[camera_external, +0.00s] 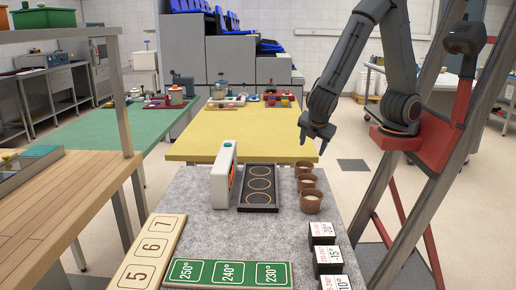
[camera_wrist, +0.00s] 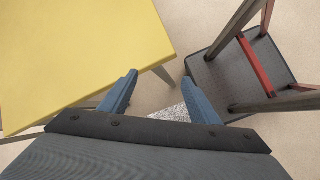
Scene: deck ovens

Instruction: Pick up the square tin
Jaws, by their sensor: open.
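I cannot make out a square tin for certain in either view. My gripper (camera_external: 317,138) hangs in the air beyond the grey table, near the right edge of the yellow table. In the wrist view, the two blue fingers of my gripper (camera_wrist: 159,80) are spread apart with nothing between them. The floor and a small speckled grey patch show between and below the fingers. Trays with small items stand on the far part of the yellow table (camera_external: 240,135), too small to identify.
The grey table (camera_external: 205,225) carries a white upright device (camera_external: 222,175), a black tray with three rings (camera_external: 259,205), three brown pots (camera_external: 311,202), black-and-white temperature blocks (camera_external: 328,261), a green temperature board (camera_external: 228,273) and a numbered board (camera_external: 148,252). The yellow table's near half is clear.

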